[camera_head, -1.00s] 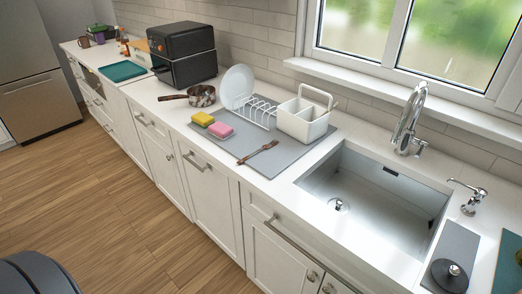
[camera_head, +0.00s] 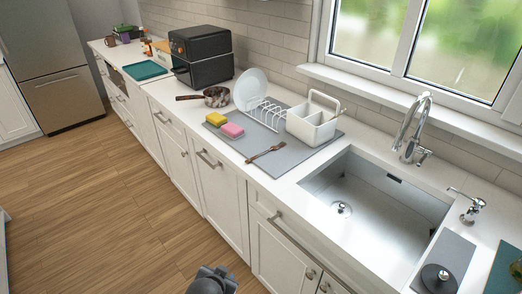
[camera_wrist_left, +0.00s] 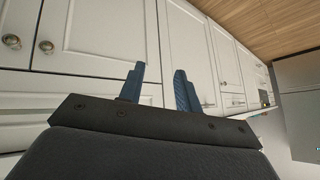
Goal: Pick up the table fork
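The table fork (camera_head: 265,152) is brown and lies flat on the grey drying mat (camera_head: 288,160), near the mat's front edge, in the head view. It lies slantwise, left of the sink. My left gripper (camera_wrist_left: 160,82) shows in the left wrist view with its two blue fingers apart and nothing between them. It faces the white cabinet fronts, and the fork does not show there. A dark grey part of my arm (camera_head: 212,281) shows at the bottom of the head view, low in front of the cabinets. My right gripper cannot be made out.
On the mat are a yellow sponge (camera_head: 216,119), a pink sponge (camera_head: 232,130), a white dish rack (camera_head: 268,115) and a white caddy (camera_head: 312,122) behind the fork. The sink (camera_head: 375,205) is to the right. A pan (camera_head: 217,97) stands to the left.

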